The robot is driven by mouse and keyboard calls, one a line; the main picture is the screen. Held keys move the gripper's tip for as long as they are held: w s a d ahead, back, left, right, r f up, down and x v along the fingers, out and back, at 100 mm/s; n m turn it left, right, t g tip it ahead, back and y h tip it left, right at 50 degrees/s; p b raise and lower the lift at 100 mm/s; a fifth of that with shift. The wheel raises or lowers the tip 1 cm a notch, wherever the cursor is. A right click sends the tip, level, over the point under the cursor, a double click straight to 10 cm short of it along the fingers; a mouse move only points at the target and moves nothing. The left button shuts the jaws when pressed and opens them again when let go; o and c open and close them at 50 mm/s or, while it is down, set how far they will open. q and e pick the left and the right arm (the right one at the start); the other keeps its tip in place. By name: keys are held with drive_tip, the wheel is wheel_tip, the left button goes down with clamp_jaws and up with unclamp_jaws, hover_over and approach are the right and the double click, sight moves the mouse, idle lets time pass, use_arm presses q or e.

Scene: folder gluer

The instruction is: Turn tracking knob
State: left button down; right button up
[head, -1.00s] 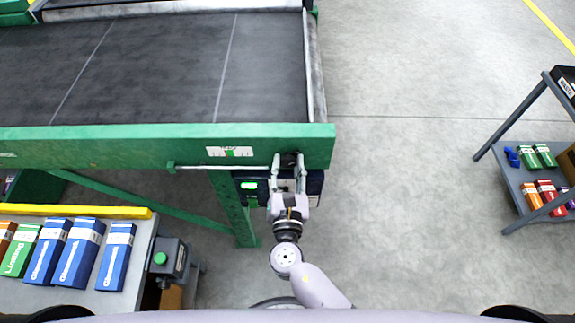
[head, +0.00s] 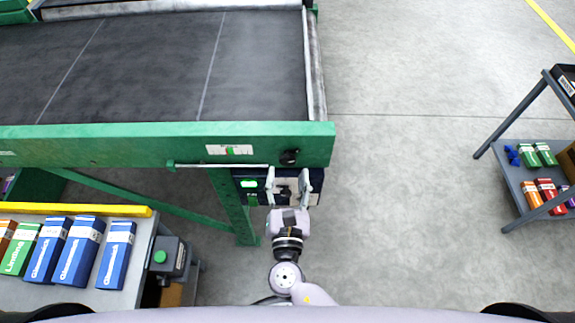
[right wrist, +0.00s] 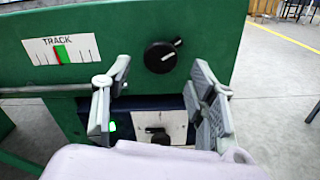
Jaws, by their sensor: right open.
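The tracking knob (head: 289,157) is a black round knob with a white pointer line on the green end rail. In the right wrist view the knob (right wrist: 161,57) shows in full, just beyond the fingers, its line pointing up and right. The TRACK scale (right wrist: 62,49) with a red and green mark sits left of it; it also shows in the head view (head: 230,150). My right gripper (head: 294,178) is open and empty, a little below the knob and apart from it; its fingers also show in the right wrist view (right wrist: 160,97). My left gripper is not in view.
A dark control box (head: 312,190) with another black knob (right wrist: 157,135) lies under the rail. The belt (head: 150,70) is above. Blue and other boxes (head: 83,248) are on a table at lower left. A cart (head: 530,180) stands right. The floor between is clear.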

drive_tip(key=s, duration=0.8)
drive_tip(key=s+d+f+m+g, duration=0.1)
drive_tip(key=d+f+m+g, duration=0.15)
drive_tip(key=f, duration=0.75)
drive_tip(key=d+f+m+g, duration=0.2)
drive_tip(key=d+f+g, duration=0.15)
drive_tip(key=f, duration=0.65)
drive_tip(key=s+d+f+m+g+h, duration=0.1)
drive_tip(key=s+d+f+m+g, duration=0.25)
drive_tip(key=f, duration=0.45)
drive_tip(key=s+d+f+m+g, duration=0.2)
drive_tip(key=s+d+f+m, duration=0.25)
drive_tip(key=f, duration=0.25)
drive_tip(key=s+d+f+m+g, duration=0.1)
drive_tip(key=s+d+f+m, duration=0.2)
drive_tip(key=s+m, duration=0.3)
drive_tip(key=s+d+f+m+g, duration=0.2)
drive_tip(key=s+d+f+m, duration=0.1)
drive_tip(key=s+m, duration=0.3)
drive_tip(key=s+d+f+m+g+y+p, duration=0.1)
drive_tip(key=s+d+f+m+g, duration=0.1)
drive_tip(key=s+m, duration=0.4)
drive_tip(key=shift+d+f, duration=0.75)
drive_tip(key=shift+f, duration=0.65)
